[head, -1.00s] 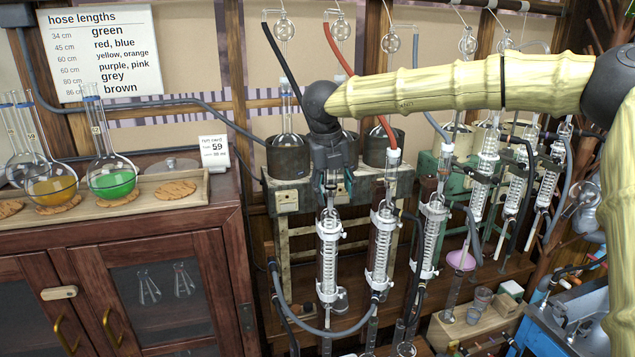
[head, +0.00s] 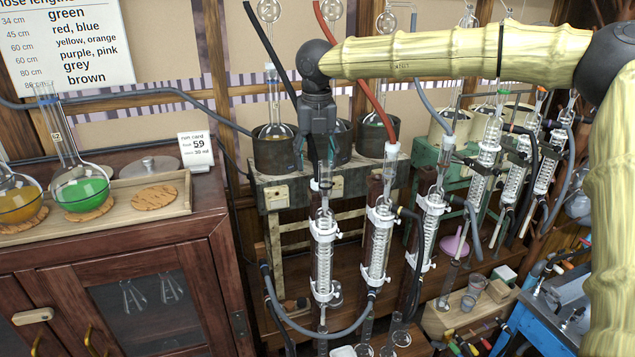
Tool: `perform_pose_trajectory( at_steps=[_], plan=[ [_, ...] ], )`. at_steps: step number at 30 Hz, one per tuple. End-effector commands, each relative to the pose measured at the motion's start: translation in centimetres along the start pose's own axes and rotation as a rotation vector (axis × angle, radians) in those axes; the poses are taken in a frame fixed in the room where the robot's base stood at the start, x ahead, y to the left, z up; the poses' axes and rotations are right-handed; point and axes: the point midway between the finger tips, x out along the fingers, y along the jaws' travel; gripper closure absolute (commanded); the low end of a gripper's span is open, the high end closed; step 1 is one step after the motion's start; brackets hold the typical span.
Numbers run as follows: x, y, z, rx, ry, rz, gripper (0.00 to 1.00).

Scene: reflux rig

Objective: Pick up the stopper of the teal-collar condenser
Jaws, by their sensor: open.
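The leftmost front condenser (head: 323,262) stands upright in white clamps, its inner coil showing through the glass. My gripper (head: 321,160) points down over its upper end, with the dark fingers around or just in front of the narrow top. A teal collar and a stopper are not clearly visible on this condenser; the fingers cover that area. My gripper is open, and I cannot tell whether it touches the glass.
Two similar condensers (head: 378,245) (head: 431,232) stand close to the right, with a red hose (head: 364,85) above. Flasks in dark heaters (head: 275,152) stand behind. A wooden cabinet (head: 120,250) carrying a tray of flasks fills the left. More condensers crowd the right.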

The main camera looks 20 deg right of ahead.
Motion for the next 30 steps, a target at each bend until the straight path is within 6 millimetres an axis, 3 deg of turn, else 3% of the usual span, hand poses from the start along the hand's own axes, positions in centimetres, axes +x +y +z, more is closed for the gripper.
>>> perform_pose_trajectory(
  at_steps=[11, 21, 29, 30],
  plan=[
    [2.0, -0.4, 0.0, 0.003, 0.001, 0.001, 0.43],
    [5.7, -0.7, -0.1, 0.004, 0.001, 0.001, 0.43],
    [6.2, -0.6, -0.1, 0.004, -0.001, 0.001, 0.43],
    [6.2, -0.6, -0.1, 0.004, -0.001, 0.001, 0.51]
  ],
)
